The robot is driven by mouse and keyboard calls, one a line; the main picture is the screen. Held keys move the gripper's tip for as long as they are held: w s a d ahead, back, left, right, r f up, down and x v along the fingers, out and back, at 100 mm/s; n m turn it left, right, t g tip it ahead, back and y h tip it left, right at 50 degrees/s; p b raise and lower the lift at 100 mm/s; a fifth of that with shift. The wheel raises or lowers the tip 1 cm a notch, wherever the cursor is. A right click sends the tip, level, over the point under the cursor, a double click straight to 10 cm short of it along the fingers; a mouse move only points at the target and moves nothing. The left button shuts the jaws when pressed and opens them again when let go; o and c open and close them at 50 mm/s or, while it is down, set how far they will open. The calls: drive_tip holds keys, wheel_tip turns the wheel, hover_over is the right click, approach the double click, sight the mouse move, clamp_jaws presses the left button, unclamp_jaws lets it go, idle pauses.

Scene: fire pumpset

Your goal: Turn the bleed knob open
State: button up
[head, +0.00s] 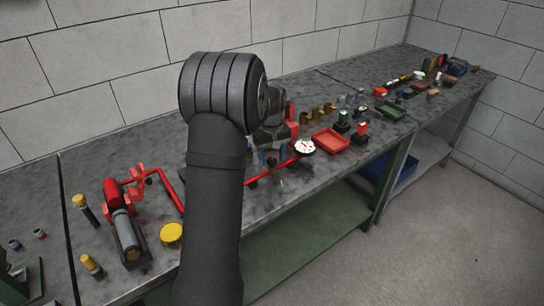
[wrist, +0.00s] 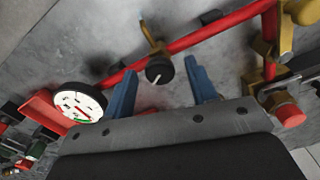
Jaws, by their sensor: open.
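A round black knob with a white mark, which looks like the bleed knob (wrist: 159,71), sits by a red pipe (wrist: 215,34) in the wrist view. A brass fitting (wrist: 150,38) stands just beyond it. My gripper (wrist: 163,68) has two blue fingers, spread apart, one on each side of the knob as seen from the wrist. I see gaps between the fingers and the knob, and cannot tell their height relative to it. In the head view my gripper (head: 264,157) is mostly hidden behind my arm, and the knob cannot be made out.
A white-faced gauge (wrist: 80,102) lies left of the fingers; it also shows in the head view (head: 304,147). Brass fittings and a red cap (wrist: 290,115) are on the right. A red tray (head: 330,140) and a red pump (head: 120,205) stand on the grey bench.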

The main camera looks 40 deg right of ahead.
sight(272, 160)
drive_tip(key=shift+r, duration=0.1)
wheel_tip(272, 160, up, 17)
drive_tip(key=shift+r, duration=0.15)
idle(0.8)
wheel_tip(272, 160, down, 18)
drive_tip(key=shift+r, duration=0.25)
idle(0.4)
